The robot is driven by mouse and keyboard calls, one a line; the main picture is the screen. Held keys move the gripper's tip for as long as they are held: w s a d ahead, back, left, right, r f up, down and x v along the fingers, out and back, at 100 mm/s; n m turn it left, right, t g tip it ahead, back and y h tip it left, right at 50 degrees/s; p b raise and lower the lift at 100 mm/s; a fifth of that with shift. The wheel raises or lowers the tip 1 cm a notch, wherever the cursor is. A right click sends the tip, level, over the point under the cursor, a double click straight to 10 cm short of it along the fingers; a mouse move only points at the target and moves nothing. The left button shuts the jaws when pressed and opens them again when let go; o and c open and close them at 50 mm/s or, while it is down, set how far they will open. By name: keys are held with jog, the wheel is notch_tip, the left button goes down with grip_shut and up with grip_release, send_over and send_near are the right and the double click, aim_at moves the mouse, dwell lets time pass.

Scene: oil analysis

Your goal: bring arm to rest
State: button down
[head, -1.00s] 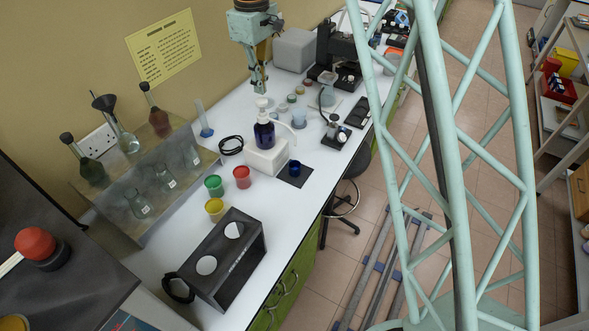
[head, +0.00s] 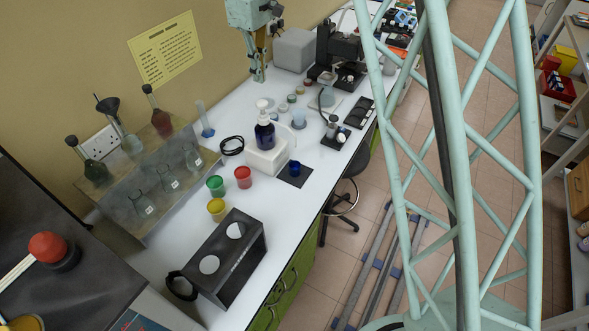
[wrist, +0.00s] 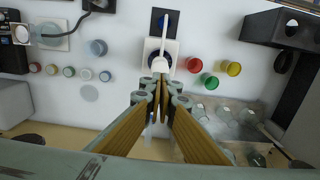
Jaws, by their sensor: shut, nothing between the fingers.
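My gripper (head: 258,74) hangs from my arm at the top middle of the head view, above the back part of the white bench (head: 168,262). Its fingers point down and are shut with nothing between them. In the wrist view the gripper (wrist: 161,84) has its wooden-coloured fingers close together, with the bench beyond them. They overlap the view of the white block with the pump nozzle (wrist: 163,57). In the head view the dark blue pump bottle (head: 264,135) stands on the white block (head: 266,160), apart from the gripper.
Green (head: 216,186), red (head: 243,177) and yellow (head: 216,208) cups stand near a black box (head: 243,262). Flasks (head: 170,178) stand on a rack at left. A microscope (head: 340,55) and a grey box (head: 295,50) stand at the back. The aisle floor (head: 345,262) lies right.

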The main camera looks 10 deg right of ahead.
dwell(0.6)
jog(key=s+d+r+m+t+b, duration=0.1)
jog(key=s+d+r+m+b, duration=0.4)
jog(key=s, duration=0.8)
jog(key=s+d+r+t+b, duration=0.1)
jog(key=s+d+r+b, duration=0.3)
jog(key=s+d+r, duration=0.6)
jog(key=s+d+f+m+b, duration=0.1)
jog(key=s+f, duration=0.3)
jog(key=s, duration=0.6)
jog(key=s+d+f+m+t+b, duration=0.1)
jog(key=s+f+b, duration=0.3)
jog(key=s, duration=0.7)
jog(key=s+d+f+m+t+b, duration=0.1)
jog(key=s+d+f+m+b, duration=0.2)
jog(key=s, duration=0.7)
jog(key=shift+s+f, duration=0.3)
jog(key=shift+f, duration=0.45)
dwell(0.5)
